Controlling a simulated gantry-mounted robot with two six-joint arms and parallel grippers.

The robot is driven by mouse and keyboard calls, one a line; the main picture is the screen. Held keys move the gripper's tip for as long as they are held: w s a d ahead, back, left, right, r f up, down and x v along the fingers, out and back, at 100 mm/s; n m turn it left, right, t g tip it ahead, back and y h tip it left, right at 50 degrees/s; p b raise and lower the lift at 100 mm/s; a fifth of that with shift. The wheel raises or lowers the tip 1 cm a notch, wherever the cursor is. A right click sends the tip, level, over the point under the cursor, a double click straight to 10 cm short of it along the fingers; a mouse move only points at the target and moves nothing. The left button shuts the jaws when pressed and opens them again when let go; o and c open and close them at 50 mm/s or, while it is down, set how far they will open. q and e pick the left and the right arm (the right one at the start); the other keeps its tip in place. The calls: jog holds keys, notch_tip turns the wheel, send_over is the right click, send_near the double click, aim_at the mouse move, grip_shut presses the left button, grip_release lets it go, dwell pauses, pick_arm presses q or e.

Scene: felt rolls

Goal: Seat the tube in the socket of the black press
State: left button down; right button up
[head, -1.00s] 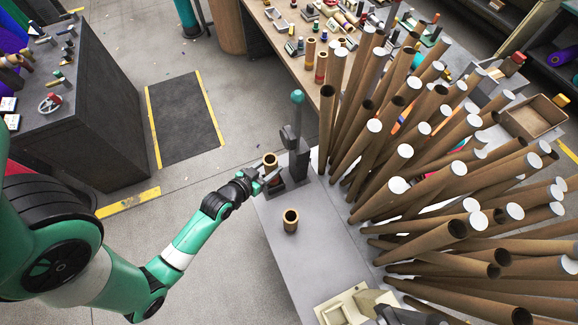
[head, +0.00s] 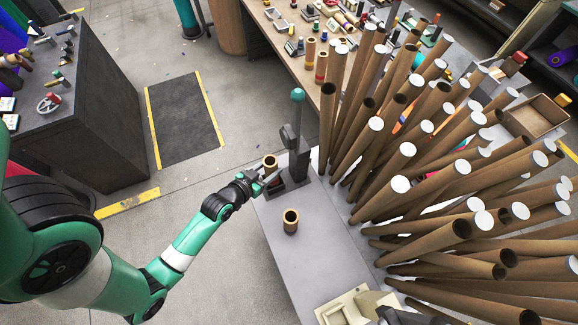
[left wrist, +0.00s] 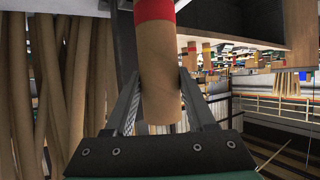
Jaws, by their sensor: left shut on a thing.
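The black press (head: 292,140), with a teal knob on its lever, stands at the far end of the grey bench. My left gripper (head: 268,179) is at its left side, shut on a short brown cardboard tube (head: 270,161). The tube shows close up in the left wrist view (left wrist: 160,75), between both fingers (left wrist: 158,103), with a red band at the picture's top. The press's socket is largely hidden by the gripper, so I cannot tell whether the tube touches it. A dark shape at the bottom edge may be my right gripper (head: 402,316); its fingers are not clear.
Another short open tube (head: 291,220) stands upright on the grey bench (head: 315,255). A beige tray (head: 350,306) sits at the near end. Many long cardboard tubes (head: 440,200) crowd the right side. The bench around the standing tube is clear.

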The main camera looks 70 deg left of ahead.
aim_at(267, 175)
pick_arm(q)
jog(key=shift+f+b, duration=1.25)
jog(key=shift+f, duration=0.3)
dwell(1.0)
jog(key=shift+c, duration=0.8)
grip_release()
jog(key=p+v, duration=0.1)
jog(key=v, duration=1)
jog(key=shift+s+d+r, duration=0.15)
jog(key=shift+s+d, duration=0.05)
jog(key=shift+s, duration=0.05)
